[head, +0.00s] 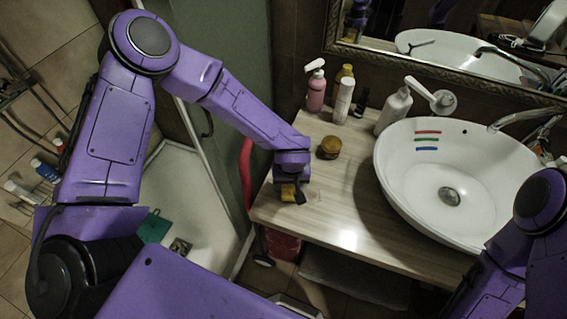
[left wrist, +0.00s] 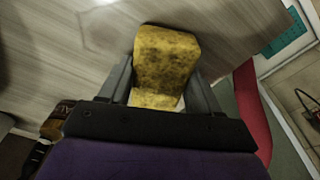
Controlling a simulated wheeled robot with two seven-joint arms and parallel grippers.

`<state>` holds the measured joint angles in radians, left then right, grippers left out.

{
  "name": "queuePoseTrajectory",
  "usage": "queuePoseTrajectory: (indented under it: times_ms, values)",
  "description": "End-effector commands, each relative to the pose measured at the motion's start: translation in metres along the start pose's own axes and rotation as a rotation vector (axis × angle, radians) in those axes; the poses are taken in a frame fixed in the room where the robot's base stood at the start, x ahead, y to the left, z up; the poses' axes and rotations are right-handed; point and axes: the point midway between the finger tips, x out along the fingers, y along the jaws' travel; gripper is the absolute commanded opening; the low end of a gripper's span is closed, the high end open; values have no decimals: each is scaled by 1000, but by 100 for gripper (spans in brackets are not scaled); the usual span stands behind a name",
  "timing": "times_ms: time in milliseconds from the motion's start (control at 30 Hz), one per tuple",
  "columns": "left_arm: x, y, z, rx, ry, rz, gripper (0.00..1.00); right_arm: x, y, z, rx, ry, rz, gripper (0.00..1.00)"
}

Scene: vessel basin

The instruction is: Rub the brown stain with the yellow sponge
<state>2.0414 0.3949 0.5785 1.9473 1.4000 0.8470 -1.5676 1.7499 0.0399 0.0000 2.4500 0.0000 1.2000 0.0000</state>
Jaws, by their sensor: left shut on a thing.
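The yellow sponge (head: 288,194) is between the fingers of my left gripper (head: 291,190), at the left end of the wooden counter (head: 345,215). In the left wrist view the sponge (left wrist: 165,58) is speckled with dark marks and sits between both fingers of the left gripper (left wrist: 162,82), which is shut on it. The sponge is low over the counter; whether it touches the surface I cannot tell. I cannot make out a clear brown stain; a faint pale mark shows on the counter just right of the sponge. My right gripper is out of view.
A white basin (head: 400,190) with red, green and blue stripes stands on the right of the counter. A brown jar (head: 329,147) stands just behind my left gripper. A pink bottle (head: 316,92) and other bottles line the back. The counter's middle is clear.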

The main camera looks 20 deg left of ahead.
Motion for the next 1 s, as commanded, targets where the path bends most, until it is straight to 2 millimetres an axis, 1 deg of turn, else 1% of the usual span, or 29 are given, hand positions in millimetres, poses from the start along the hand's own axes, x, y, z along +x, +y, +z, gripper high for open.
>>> queuePoseTrajectory:
  times_ms: [33,167,233,300,433,500,900,1000]
  values:
    - [-2,-4,-2,-1,-2,-2,39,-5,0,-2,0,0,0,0]
    - [-2,-14,-6,2,-2,-2,39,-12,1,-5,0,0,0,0]
    - [-8,-14,-7,1,-1,-2,39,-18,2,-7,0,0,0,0]
    - [-26,-14,-10,-1,2,2,39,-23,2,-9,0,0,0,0]
    - [-36,-16,-10,-4,-1,0,39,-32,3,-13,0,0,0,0]
    - [-38,-16,-11,-6,1,0,39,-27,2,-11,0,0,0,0]
    - [-73,-20,-15,-15,0,-1,39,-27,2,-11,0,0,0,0]
    - [-78,-21,-16,-15,0,-1,39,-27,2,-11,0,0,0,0]
